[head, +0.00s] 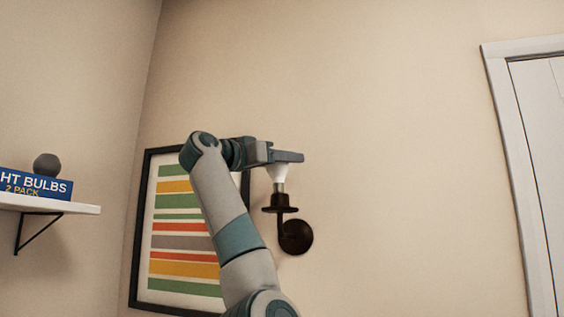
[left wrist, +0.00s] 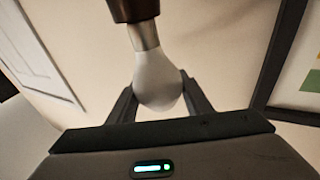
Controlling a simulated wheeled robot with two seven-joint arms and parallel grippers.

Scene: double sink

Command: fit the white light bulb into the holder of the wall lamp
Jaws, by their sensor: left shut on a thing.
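My left gripper (head: 287,158) is up by the wall, shut on the white light bulb (head: 279,175). The bulb hangs upright below the fingers with its metal base down. The dark brown wall lamp (head: 296,237) has its holder (head: 280,203) directly under the bulb, and the base meets the holder's top. In the left wrist view the bulb (left wrist: 158,80) sits between the two fingers (left wrist: 158,95), and its silver base runs to the dark holder (left wrist: 132,9). I cannot tell how deep the base sits inside. My right gripper is not in view.
A framed striped picture (head: 182,250) hangs behind my left arm. A white shelf (head: 60,206) at the left bears a blue light bulb box (head: 38,184) and a dark round object (head: 47,166). A white door (head: 535,150) is at the right. The wall between lamp and door is bare.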

